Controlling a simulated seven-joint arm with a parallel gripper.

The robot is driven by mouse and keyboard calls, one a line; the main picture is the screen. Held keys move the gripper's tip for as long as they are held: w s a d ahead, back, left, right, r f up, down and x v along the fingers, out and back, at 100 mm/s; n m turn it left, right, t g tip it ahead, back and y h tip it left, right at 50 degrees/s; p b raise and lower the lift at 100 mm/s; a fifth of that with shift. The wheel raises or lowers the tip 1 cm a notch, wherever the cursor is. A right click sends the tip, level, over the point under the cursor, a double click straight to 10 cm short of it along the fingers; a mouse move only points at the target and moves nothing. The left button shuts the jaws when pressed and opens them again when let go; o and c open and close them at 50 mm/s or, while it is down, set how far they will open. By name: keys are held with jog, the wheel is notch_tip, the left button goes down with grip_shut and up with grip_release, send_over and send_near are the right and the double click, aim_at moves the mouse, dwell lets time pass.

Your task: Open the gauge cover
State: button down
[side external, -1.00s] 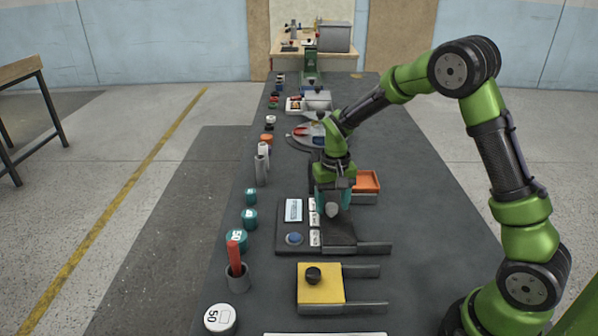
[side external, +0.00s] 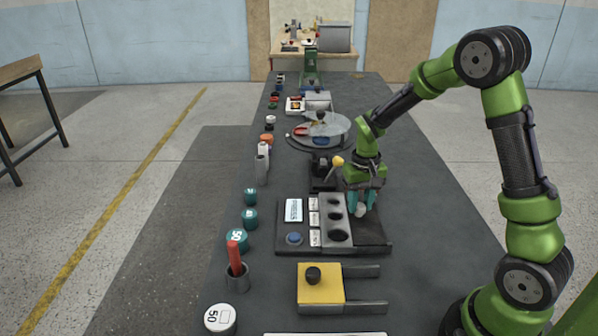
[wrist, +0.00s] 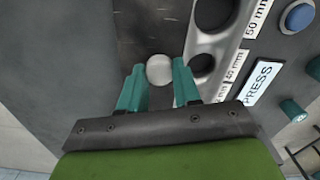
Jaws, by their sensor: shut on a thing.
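The gauge is a dark base with a pale grey plate (side external: 333,220) holding three round holes, all in plain sight in the side view. The plate's edge also shows in the wrist view (wrist: 205,42). The dark flat cover (side external: 367,238) lies to the right of the plate, over the rails. Its pale round knob (wrist: 160,69) sits between my fingertips. My gripper (side external: 360,205) points down and is shut on this knob. In the side view my fingers partly hide the knob.
A blue button (side external: 294,239) and white labels lie left of the holes. A yellow block with a black knob (side external: 320,285) and rails stands in front. A dark device (side external: 322,168) stands behind. A grey cup with a red stick (side external: 236,268) is at left. The bench's right side is clear.

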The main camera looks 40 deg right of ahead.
aim_at(365, 206)
jog(key=shift+s+d, duration=0.45)
jog(key=shift+d, duration=0.05)
jog(key=c, duration=0.8)
grip_release()
notch_tip(365, 206, up, 17)
